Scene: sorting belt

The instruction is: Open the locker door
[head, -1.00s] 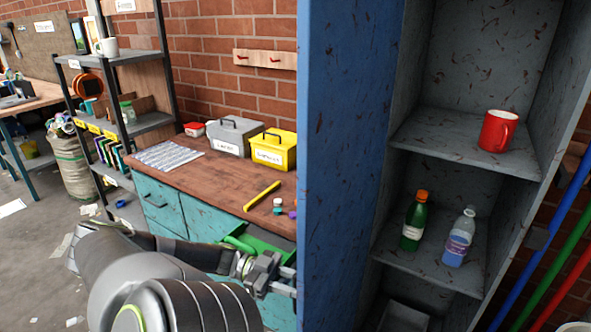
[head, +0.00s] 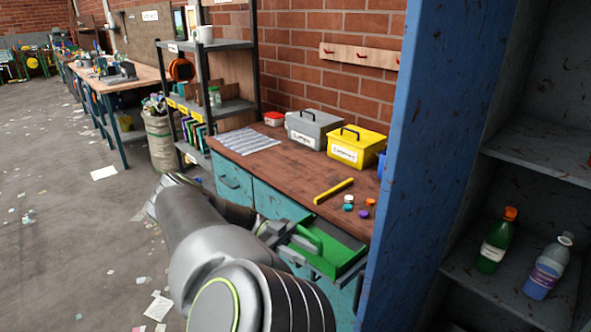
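The locker (head: 537,140) stands at the right edge with its grey inside and shelves in plain sight. A tall blue panel (head: 440,130) borders the opening on its left; I cannot tell whether this is the swung-open door or the locker's outer side. A green bottle (head: 494,243) and a clear bottle with a purple label (head: 547,268) stand on a lower shelf. My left gripper (head: 283,243) is left of the blue panel, apart from it, in front of the workbench's open drawer. Its fingers are small and partly hidden by my arm. My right gripper is out of view.
A workbench (head: 285,170) stands left of the locker, with a grey box (head: 313,130), a yellow box (head: 355,149) and a yellow bar (head: 333,191). Its green drawer (head: 325,250) sticks out. Open floor (head: 80,230) with paper scraps lies at left.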

